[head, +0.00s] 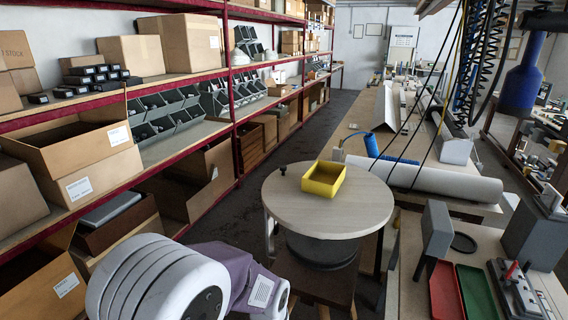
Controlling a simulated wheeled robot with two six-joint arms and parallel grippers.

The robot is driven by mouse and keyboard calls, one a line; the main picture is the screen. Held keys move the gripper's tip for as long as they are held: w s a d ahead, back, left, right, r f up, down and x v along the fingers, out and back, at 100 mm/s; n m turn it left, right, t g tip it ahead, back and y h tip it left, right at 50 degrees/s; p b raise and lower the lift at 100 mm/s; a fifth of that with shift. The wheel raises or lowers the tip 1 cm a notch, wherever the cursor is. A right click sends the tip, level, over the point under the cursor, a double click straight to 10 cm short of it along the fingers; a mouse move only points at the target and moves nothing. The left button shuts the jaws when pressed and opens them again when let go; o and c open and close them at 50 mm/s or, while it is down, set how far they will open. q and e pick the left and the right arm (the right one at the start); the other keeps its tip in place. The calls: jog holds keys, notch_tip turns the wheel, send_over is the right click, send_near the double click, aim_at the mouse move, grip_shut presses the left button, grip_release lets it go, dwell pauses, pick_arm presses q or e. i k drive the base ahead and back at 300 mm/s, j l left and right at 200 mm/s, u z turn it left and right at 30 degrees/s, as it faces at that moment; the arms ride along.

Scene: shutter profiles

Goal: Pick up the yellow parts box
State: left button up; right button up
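The yellow parts box (324,187) is an open-topped, rectangular tray. It sits upright on the round, light wooden table (315,215) in the middle of the head view, towards the back of the tabletop. Nothing is touching it, and its inside looks empty. White and purple links of one of my arms show at the bottom left, in front of the table and well short of the box. Neither of my grippers shows in this view.
A small black knob (283,170) stands on the table left of the box. Red-framed shelving (230,102) with cartons and grey bins lines the left. A workbench with a long white roll (425,181), red tray (444,290) and green tray (477,292) is on the right.

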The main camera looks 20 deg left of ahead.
aim_at(324, 179)
jog(key=i+j, duration=0.15)
jog(key=j, duration=0.75)
jog(key=i+j+z, duration=0.1)
jog(key=j, duration=0.75)
jog(key=i+j, duration=0.1)
jog(key=j, duration=0.8)
jog(key=z, duration=0.05)
